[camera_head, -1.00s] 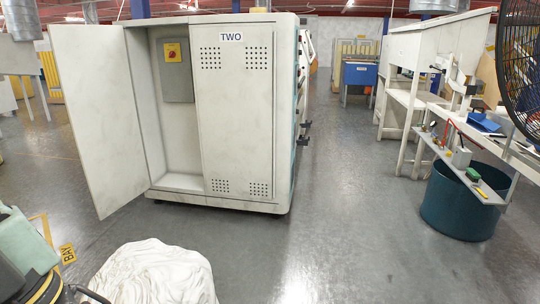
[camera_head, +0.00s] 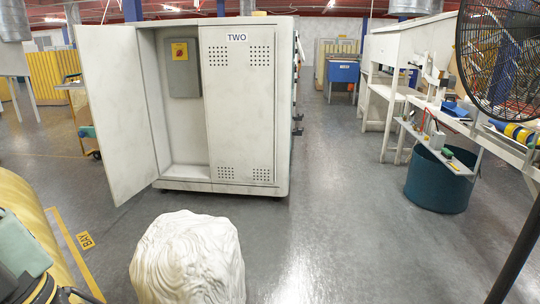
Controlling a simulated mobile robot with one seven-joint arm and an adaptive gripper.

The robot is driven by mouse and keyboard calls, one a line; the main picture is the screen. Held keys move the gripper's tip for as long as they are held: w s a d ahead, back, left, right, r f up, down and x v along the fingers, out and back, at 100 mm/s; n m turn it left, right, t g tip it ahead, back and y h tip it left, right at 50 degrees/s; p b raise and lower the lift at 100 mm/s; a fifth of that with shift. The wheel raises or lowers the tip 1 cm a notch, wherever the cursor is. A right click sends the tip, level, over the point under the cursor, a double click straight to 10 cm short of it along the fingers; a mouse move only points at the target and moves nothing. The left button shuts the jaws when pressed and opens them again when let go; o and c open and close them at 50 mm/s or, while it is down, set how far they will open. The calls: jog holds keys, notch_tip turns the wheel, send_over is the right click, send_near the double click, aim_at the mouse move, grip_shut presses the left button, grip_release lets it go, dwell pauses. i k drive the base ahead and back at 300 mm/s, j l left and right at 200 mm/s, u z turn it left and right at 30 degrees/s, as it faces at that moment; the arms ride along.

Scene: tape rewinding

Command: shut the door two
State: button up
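A white cabinet stands upright ahead, with a "TWO" label (camera_head: 237,38) on its closed right door (camera_head: 238,105). Its left door (camera_head: 116,112) is swung open to the left, away from the front. The open compartment (camera_head: 182,135) shows a grey box (camera_head: 184,68) with a yellow and red switch. My gripper is not in view, and nothing of my arm can be made out.
A white draped lump (camera_head: 190,258) sits on the floor in front of the cabinet. Yellow equipment (camera_head: 40,225) is at the lower left. A teal tub (camera_head: 440,178), a white bench and a black fan (camera_head: 500,60) stand at the right. Grey floor is clear right of the lump.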

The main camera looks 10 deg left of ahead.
aim_at(109, 58)
jog(key=k+j, duration=0.25)
jog(key=k, duration=0.15)
jog(key=k+j+z, duration=0.1)
jog(key=k+j, duration=0.2)
jog(key=k, duration=0.15)
jog(key=k+j, duration=0.2)
jog(key=k, duration=0.25)
jog(key=k+j+z, duration=0.1)
jog(key=k+j, duration=0.15)
jog(key=k, duration=0.15)
jog(key=k+j, duration=0.3)
jog(key=j, duration=0.15)
jog(key=k+j+z, duration=0.1)
jog(key=k+j, duration=0.35)
jog(key=j, duration=0.85)
jog(key=k+j+z, duration=0.1)
jog(key=j, duration=0.4)
jog(key=k+j, duration=0.15)
jog(key=j, duration=0.3)
jog(key=j+z, duration=0.1)
jog(key=j, duration=0.4)
jog(key=j+z, duration=0.1)
jog(key=j, duration=2.3)
jog(key=k+j+z, duration=0.15)
jog(key=j, duration=1.05)
jog(key=i, duration=0.05)
